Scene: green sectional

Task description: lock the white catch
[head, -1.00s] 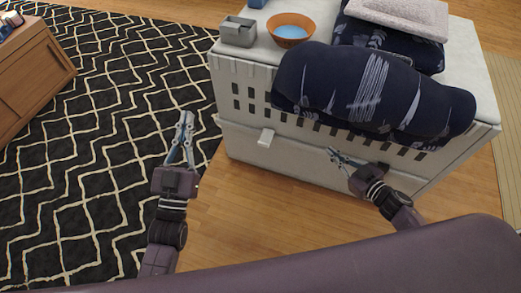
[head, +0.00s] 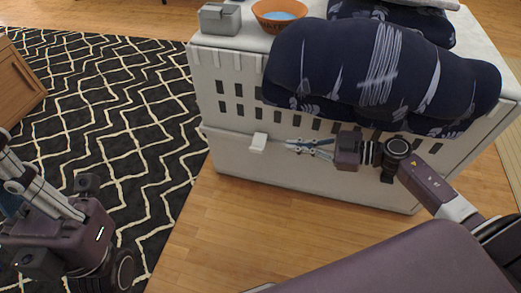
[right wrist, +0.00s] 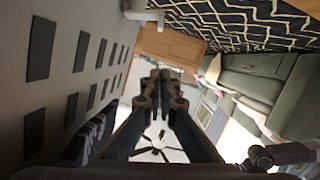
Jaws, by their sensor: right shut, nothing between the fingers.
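The white catch (head: 258,143) is a small block on the front of a pale slotted crate (head: 228,152), at the seam below the slots. My right gripper (head: 289,146) is shut and empty, with its fingertips just right of the catch and a small gap between them. In the right wrist view the shut fingertips (right wrist: 160,75) are in the middle, and the catch (right wrist: 146,15) shows at the top beside the crate wall (right wrist: 60,75). My left gripper (head: 60,225) is low at the left edge of the head view; its fingertips are not clear.
A dark patterned cushion (head: 375,75) overhangs the crate top above my right arm. An orange bowl (head: 279,14) and a grey box (head: 219,18) stand on the crate. Wooden floor (head: 235,225) in front is clear.

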